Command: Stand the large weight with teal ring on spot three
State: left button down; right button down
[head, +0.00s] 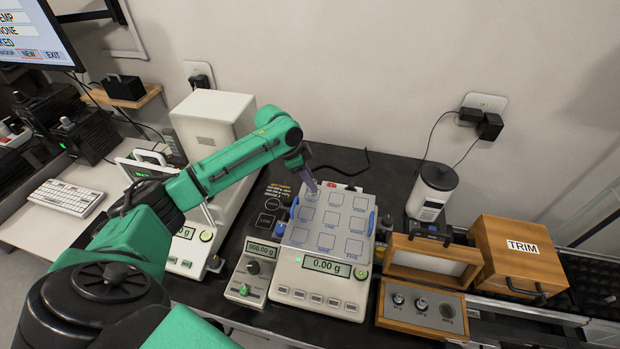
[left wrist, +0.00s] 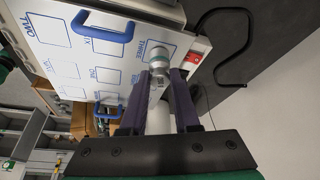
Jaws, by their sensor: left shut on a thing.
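My left gripper (head: 308,180) is over the far left corner of the white plate (head: 318,243) with printed squares and blue handles. In the left wrist view, the gripper (left wrist: 160,90) is shut on a silver weight with a teal ring (left wrist: 160,62). The weight is at the printed square marked THREE (left wrist: 147,50), partly covering it. I cannot tell whether its base touches the plate. The plate lies on a white balance (head: 322,284) whose display reads 0.00 g. In the head view the weight is mostly hidden by the gripper. My right gripper is not in view.
A small display unit (head: 250,276) stands left. The plate's other squares are bare.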

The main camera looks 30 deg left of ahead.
pick_arm(q)
jog(key=shift+f, duration=0.1)
jog(key=c, duration=0.7)
grip_release()
jog(key=shift+o, duration=0.3)
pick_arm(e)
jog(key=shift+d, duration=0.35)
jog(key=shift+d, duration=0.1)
pick_arm(q)
jog(key=b+v, duration=0.2)
jog(key=v, duration=1)
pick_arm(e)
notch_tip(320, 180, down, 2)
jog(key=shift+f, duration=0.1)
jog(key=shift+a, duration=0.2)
